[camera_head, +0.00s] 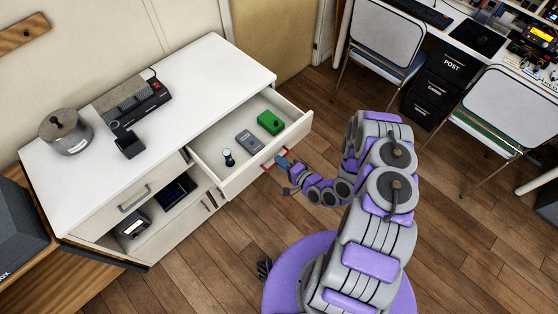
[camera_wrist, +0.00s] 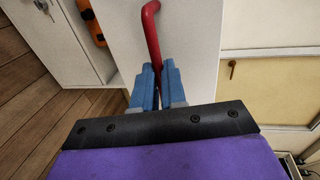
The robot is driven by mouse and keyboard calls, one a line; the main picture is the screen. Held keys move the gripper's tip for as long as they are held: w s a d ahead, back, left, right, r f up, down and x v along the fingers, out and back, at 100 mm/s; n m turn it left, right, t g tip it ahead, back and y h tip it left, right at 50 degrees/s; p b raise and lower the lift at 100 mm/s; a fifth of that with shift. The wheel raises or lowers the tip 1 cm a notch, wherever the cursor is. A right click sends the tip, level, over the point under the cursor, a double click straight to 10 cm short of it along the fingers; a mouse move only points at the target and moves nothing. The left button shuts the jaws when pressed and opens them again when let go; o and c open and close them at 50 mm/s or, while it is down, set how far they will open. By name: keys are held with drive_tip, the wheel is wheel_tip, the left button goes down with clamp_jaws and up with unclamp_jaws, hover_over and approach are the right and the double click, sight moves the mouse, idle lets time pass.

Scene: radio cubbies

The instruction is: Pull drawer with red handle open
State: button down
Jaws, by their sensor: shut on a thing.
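The drawer (camera_head: 241,176) with the red handle (camera_head: 268,166) stands pulled out from the white cabinet. Inside it lie a green box (camera_head: 270,122), a grey handheld device (camera_head: 248,141) and a small dark-and-white item (camera_head: 229,157). My gripper (camera_head: 284,163) is at the handle, in front of the drawer. In the wrist view, its blue fingers (camera_wrist: 157,78) are shut on the lower end of the red handle (camera_wrist: 151,32). The fingers hide part of the handle.
The white cabinet top (camera_head: 190,85) holds a pot (camera_head: 66,132) and a black device (camera_head: 135,101). White chairs (camera_head: 510,110) stand at the right. Wooden floor (camera_head: 225,255) is clear in front of the cabinet.

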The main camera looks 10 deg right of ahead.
drive_tip(key=shift+f, duration=0.15)
drive_tip(key=c, duration=1.2)
unclamp_jaws()
drive_tip(key=p+v, duration=0.1)
drive_tip(key=v, duration=1.6)
drive_tip(key=shift+s+d, duration=0.1)
drive_tip(key=shift+d, duration=0.05)
drive_tip(key=shift+d, duration=0.1)
